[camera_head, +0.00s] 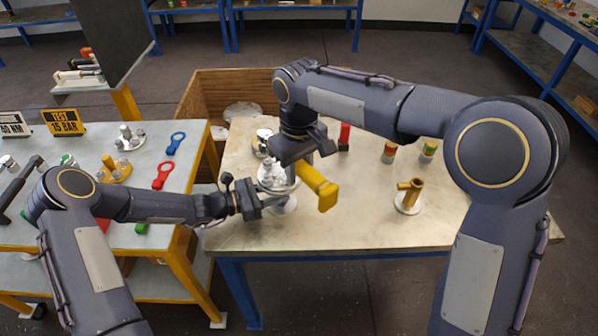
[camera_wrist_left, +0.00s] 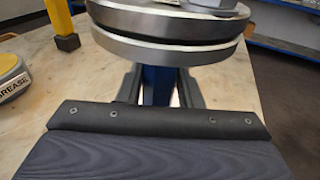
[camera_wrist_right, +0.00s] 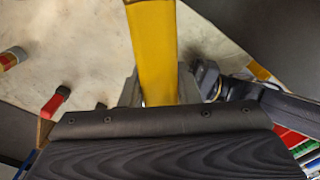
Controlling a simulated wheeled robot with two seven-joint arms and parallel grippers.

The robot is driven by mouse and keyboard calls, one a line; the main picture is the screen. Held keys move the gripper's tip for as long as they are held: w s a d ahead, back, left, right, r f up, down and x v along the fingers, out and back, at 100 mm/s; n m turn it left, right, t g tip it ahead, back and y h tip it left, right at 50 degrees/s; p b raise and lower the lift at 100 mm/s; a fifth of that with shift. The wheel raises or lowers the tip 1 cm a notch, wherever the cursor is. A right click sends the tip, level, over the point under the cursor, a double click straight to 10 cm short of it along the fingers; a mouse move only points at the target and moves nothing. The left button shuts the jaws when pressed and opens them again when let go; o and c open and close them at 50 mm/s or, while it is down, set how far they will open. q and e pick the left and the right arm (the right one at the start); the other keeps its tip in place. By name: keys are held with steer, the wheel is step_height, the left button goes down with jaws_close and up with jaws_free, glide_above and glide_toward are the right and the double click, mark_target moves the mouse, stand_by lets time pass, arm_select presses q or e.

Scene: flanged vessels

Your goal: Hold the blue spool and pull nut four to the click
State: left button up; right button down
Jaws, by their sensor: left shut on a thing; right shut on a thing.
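The steel flanged joint (camera_head: 275,180) stands on the middle table, partly hidden by my arms. In the left wrist view its two stacked flange discs (camera_wrist_left: 180,40) sit close above my left gripper (camera_wrist_left: 161,88), with a dark gap between them. My left gripper is shut on the blue spool (camera_wrist_left: 157,86) just below the discs. My right gripper (camera_wrist_right: 157,92) is shut on a tool with a yellow handle (camera_wrist_right: 152,45). In the head view that yellow handle (camera_head: 318,187) slants down to the right beside the joint. Which nut is number four cannot be made out.
A brass fitting (camera_head: 409,195) stands right of the joint. A red-topped item (camera_head: 345,136) and small containers (camera_head: 389,152) stand behind. The left table holds a blue wrench (camera_head: 175,143) and a red wrench (camera_head: 162,175). A wooden crate (camera_head: 200,100) stands behind. The table's front right is clear.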

arm_select(q)
steer(key=o, duration=1)
steer(key=v, duration=1.2)
